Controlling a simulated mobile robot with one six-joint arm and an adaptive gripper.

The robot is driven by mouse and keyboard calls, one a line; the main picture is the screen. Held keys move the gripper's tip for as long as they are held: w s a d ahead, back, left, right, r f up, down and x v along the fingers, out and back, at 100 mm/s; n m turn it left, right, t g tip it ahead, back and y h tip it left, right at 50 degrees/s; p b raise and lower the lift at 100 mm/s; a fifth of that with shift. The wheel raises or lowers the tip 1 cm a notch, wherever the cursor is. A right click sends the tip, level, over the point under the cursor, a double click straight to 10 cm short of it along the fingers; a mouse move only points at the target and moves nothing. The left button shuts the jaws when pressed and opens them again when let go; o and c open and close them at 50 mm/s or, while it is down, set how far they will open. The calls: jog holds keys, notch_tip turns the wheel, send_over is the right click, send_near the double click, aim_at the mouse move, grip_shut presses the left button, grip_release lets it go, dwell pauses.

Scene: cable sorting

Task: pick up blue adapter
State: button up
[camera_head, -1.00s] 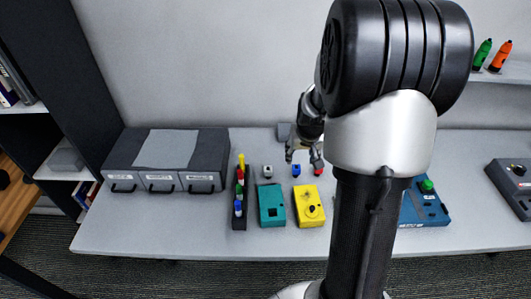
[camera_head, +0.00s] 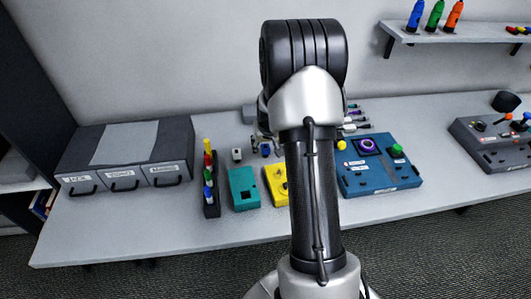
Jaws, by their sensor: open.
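The small blue adapter (camera_head: 265,151) stands on the table, behind the yellow box and just left of my arm. My gripper (camera_head: 264,148) is open, with its fingers low around or just behind the adapter; I cannot tell whether they touch it. My own arm hides much of the gripper and the area to its right. A small white adapter (camera_head: 237,155) stands to the left of the blue one.
A teal box (camera_head: 243,188) and a yellow box (camera_head: 275,184) stand in front of the adapter. A dark rack with coloured pieces (camera_head: 211,192) is left of them, beside grey labelled drawers (camera_head: 120,178). A blue panel (camera_head: 380,178) lies right of my arm.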

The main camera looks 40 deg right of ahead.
jog(key=x, duration=0.2)
jog(key=shift+w+d+f+b, duration=0.1)
jog(key=shift+f+b, duration=0.2)
jog(key=shift+c, duration=0.5)
grip_shut()
